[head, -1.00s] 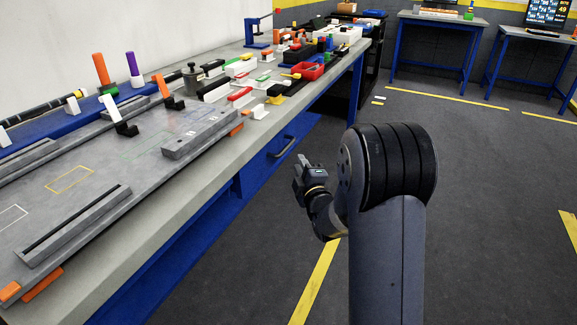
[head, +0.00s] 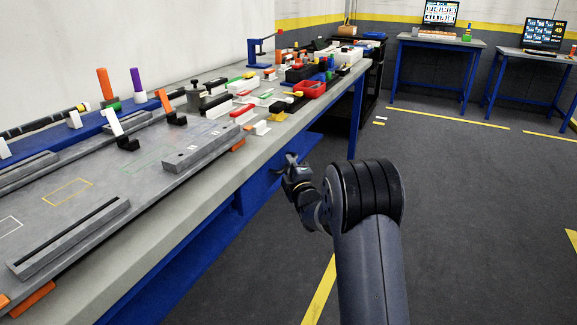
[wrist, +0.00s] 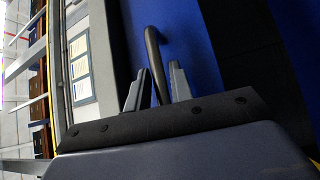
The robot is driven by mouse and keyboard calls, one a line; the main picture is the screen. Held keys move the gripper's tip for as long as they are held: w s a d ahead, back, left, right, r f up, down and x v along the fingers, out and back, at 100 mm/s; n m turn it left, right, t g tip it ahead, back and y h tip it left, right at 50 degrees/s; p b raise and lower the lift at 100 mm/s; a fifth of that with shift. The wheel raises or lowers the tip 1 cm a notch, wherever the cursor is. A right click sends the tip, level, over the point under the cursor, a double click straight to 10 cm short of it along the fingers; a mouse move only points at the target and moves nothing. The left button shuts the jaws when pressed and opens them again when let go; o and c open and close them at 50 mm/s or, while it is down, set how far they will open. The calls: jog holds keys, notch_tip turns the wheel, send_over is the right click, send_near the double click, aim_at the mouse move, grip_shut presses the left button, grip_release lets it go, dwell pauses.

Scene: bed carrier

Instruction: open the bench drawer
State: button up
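The blue bench drawer (head: 262,184) sits under the grey worktop, and its front looks closed. Its dark bar handle (wrist: 152,45) stands out from the blue front in the wrist view. My gripper (head: 291,160) is at the handle, in front of the drawer. In the wrist view my gripper (wrist: 158,76) has its two fingers apart, with the handle running between them. A gap shows beside the handle, and I cannot tell whether either finger touches it. In the head view my gripper hides most of the handle.
A blue bench leg (head: 355,115) stands beyond the drawer. Open floor (head: 455,200) lies right of my arm. Two blue tables stand at the back.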

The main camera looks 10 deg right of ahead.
jog(key=shift+w+a, duration=0.1)
jog(key=shift+w, duration=0.3)
grip_shut()
